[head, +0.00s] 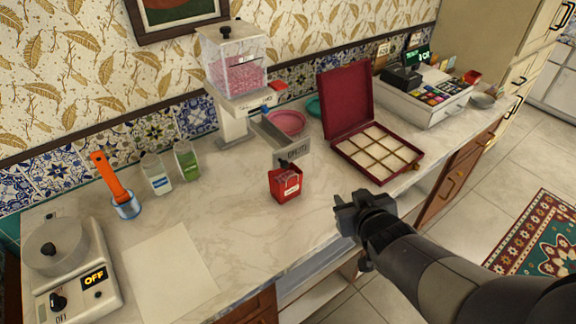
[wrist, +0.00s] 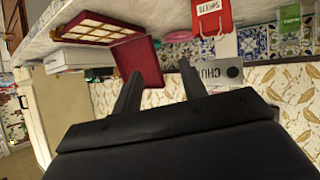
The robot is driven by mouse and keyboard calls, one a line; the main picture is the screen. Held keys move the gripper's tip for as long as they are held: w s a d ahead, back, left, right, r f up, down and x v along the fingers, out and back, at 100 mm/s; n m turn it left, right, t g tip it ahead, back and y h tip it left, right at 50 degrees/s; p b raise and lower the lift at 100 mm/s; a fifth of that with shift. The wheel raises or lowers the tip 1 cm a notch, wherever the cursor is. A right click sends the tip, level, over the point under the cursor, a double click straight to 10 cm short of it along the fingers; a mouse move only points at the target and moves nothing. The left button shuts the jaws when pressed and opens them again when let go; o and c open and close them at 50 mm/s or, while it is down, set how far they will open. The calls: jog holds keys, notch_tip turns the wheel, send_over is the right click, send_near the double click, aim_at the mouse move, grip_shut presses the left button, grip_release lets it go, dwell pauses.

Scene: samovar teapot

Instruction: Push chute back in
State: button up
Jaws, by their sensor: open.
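The chute (head: 287,139) is a grey metal tray sticking out toward the front from the candy dispenser (head: 233,75), which holds pink pieces. Its labelled front plate also shows in the wrist view (wrist: 214,76), to the right of my fingers. A red bag (head: 285,183) stands on the counter just in front of the chute's end. My gripper (head: 345,213) is open and empty, to the right of the bag and near the counter's front edge, apart from the chute. In the wrist view my two fingers (wrist: 160,69) are spread with nothing between them.
An open maroon box (head: 372,155) stands right of the chute. Pink (head: 287,122) and teal dishes sit behind it. Jars, an orange-handled scoop (head: 112,180), a paper sheet (head: 165,270) and a scale (head: 68,280) are at left. The counter between bag and front edge is clear.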

aim_at(286, 166)
jog(key=w+a+n+t+y, duration=0.1)
jog(key=w+a+y, duration=0.2)
jog(key=a, duration=0.1)
jog(key=w+a+n+y+b, duration=0.1)
jog(key=w+a+y, duration=0.2)
jog(key=a, duration=0.2)
jog(key=w+a+n+t+y, duration=0.1)
jog(key=w+a+y, duration=0.2)
jog(key=a, duration=0.1)
jog(key=shift+w+a+r+n+t, duration=0.15)
jog(key=shift+a+r+n+t, duration=0.15)
jog(key=shift+a+n, duration=0.1)
jog(key=shift+d, duration=0.1)
grip_shut()
dwell(0.5)
